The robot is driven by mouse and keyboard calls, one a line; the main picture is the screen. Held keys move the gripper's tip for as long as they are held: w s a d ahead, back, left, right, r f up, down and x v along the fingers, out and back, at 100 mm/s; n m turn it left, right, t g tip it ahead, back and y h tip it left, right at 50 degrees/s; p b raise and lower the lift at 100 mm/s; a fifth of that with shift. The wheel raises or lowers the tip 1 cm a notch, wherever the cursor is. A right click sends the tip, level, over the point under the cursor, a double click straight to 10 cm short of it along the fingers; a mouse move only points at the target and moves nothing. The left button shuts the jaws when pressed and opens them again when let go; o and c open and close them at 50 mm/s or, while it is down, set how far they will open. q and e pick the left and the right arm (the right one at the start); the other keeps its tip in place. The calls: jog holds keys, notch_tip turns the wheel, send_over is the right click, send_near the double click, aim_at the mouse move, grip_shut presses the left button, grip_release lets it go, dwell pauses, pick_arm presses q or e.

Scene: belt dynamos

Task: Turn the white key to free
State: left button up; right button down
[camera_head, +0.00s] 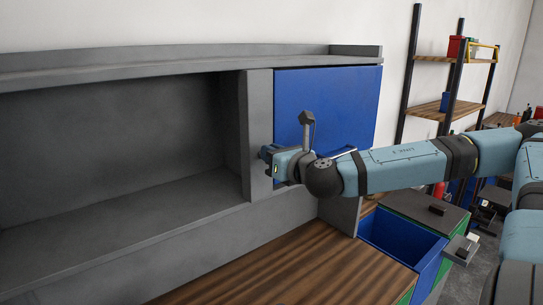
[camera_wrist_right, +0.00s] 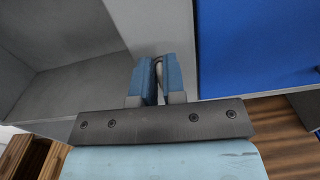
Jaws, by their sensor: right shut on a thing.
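My right gripper (camera_head: 267,155) is at the grey upright post (camera_head: 259,100) beside the blue cabinet door (camera_head: 325,105). In the right wrist view, the right gripper's blue fingers (camera_wrist_right: 158,62) are closed around a thin pale piece, the white key (camera_wrist_right: 159,75). Most of the key is hidden between the fingers, so its angle and any marking for free cannot be read. In the head view the key is hidden by the gripper. My left gripper is not in view.
A grey open compartment (camera_head: 110,150) lies left of the post. Below are a brown wooden worktop (camera_head: 290,265) and an open blue drawer (camera_head: 400,238) at the lower right. A shelf rack (camera_head: 440,58) with several items stands behind at the right.

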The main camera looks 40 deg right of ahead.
jog(key=shift+s+d+f+m+b, duration=0.1)
jog(key=shift+d+f+m+b, duration=0.2)
jog(key=shift+m, duration=2.55)
jog(key=shift+w+d+f+m+b, duration=0.15)
jog(key=shift+m+b, duration=0.25)
jog(key=shift+m, duration=2.5)
jog(key=shift+s+d+f+m+b, duration=0.15)
jog(key=shift+d+f+m+b, duration=0.15)
jog(key=shift+m, duration=2.55)
jog(key=c, duration=1.5)
grip_release()
jog(key=o, duration=0.3)
jog(key=shift+f, duration=0.1)
